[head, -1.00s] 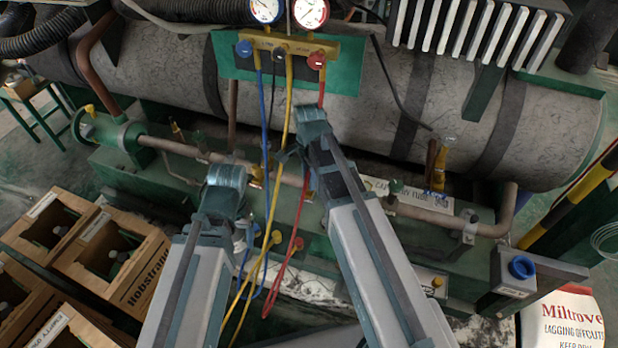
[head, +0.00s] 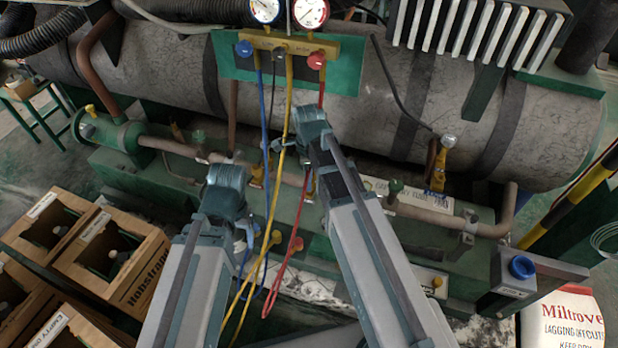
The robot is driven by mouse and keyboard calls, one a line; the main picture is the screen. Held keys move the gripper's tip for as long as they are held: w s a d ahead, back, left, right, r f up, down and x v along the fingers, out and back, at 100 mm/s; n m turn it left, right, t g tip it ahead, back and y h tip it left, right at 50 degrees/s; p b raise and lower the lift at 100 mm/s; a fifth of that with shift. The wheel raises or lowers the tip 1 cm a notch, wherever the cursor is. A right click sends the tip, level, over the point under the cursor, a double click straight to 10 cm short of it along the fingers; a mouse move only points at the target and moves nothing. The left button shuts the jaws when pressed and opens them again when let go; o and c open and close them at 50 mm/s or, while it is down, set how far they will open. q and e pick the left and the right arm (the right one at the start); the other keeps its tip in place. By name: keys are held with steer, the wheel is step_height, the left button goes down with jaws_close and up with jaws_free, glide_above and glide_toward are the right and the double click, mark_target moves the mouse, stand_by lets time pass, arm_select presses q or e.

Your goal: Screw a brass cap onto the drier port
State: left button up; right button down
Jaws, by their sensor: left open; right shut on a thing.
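My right gripper (head: 283,147) is in front of the pipework below the gauge manifold. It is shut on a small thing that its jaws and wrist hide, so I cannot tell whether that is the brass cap. My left gripper (head: 236,164) is open, lower and to the left, close to a brass-yellow fitting (head: 257,176) on the pipe. I cannot tell whether it touches the fitting. I cannot single out the drier port. A green cylinder (head: 124,136) with a yellow fitting on top sits at the pipe's left end.
The manifold (head: 272,43) with gauges hangs above, and its blue, yellow and red hoses (head: 276,205) pass between and behind my arms. A lagged vessel (head: 330,105) fills the back. Wooden crates (head: 150,262) stand lower left. A valve (head: 437,165) stands at right.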

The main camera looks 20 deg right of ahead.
steer(key=shift+m, duration=0.9)
steer(key=shift+c, duration=2.2)
jaws_free()
steer(key=shift+r, duration=0.1)
steer(key=shift+r+p, duration=2.2)
steer(key=shift+p, duration=0.15)
steer(key=shift+f, duration=0.1)
